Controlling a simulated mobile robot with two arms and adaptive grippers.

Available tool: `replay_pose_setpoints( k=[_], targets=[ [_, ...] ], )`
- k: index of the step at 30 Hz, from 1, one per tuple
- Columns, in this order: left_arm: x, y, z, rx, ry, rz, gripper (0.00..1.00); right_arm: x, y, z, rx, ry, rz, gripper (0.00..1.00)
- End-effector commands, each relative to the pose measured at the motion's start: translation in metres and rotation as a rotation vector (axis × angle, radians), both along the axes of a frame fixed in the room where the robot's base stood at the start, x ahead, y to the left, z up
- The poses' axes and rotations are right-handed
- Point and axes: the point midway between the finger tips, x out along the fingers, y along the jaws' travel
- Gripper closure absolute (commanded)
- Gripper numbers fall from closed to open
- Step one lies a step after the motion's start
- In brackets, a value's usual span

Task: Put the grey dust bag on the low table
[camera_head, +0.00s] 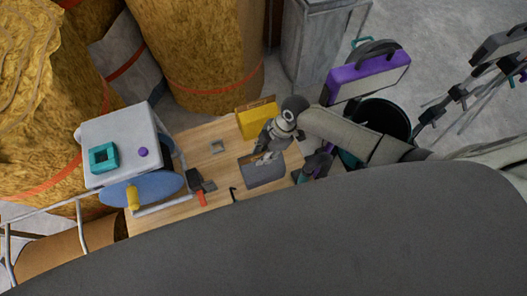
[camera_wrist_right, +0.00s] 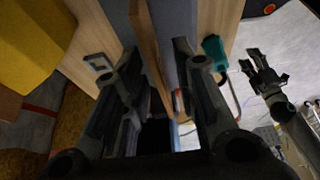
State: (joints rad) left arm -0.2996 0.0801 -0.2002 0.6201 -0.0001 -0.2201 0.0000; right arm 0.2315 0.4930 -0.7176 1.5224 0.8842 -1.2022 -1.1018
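The low table (camera_head: 217,130) has a light wooden top. A grey open box (camera_head: 264,174) stands on it, with a tan bar along its upper side; I cannot tell a dust bag for sure in either view. My right gripper (camera_head: 265,156) is over this box, pointing down. In the wrist view its fingers (camera_wrist_right: 160,75) are apart on either side of a wooden bar (camera_wrist_right: 148,45), beside a grey-blue wall (camera_wrist_right: 182,15). What seems to be my left gripper (camera_wrist_right: 262,75) shows at the right of the wrist view, away from the box; its opening is unclear.
A yellow box (camera_head: 257,118), a square grey frame (camera_head: 218,147), a red-handled tool (camera_head: 200,197) and a teal-and-dark tool (camera_head: 303,176) are on the table. A white machine (camera_head: 118,130) is at left. Straw bales (camera_head: 200,50) stand behind; a purple case (camera_head: 365,78) is at right.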

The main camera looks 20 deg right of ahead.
Motion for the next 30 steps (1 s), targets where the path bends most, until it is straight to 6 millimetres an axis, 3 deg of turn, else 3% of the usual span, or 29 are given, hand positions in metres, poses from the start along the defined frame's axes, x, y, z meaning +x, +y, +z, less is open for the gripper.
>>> replay_pose_setpoints(
  k=[5,19,24,30],
  targets=[
    [0.000,0.000,0.000,0.000,-0.001,0.000,0.55,0.001,-0.005,0.013,0.000,-0.003,-0.001,0.73],
    [0.000,-0.001,-0.008,-0.001,-0.001,0.001,0.55,0.002,-0.040,0.096,-0.001,-0.002,0.000,0.73],
    [0.000,-0.001,-0.009,-0.001,-0.001,0.001,0.55,0.002,-0.045,0.111,0.000,-0.001,0.000,0.73],
    [0.000,-0.001,-0.009,-0.001,0.000,0.001,0.55,0.002,-0.046,0.113,0.000,0.000,0.000,0.73]
  ],
)
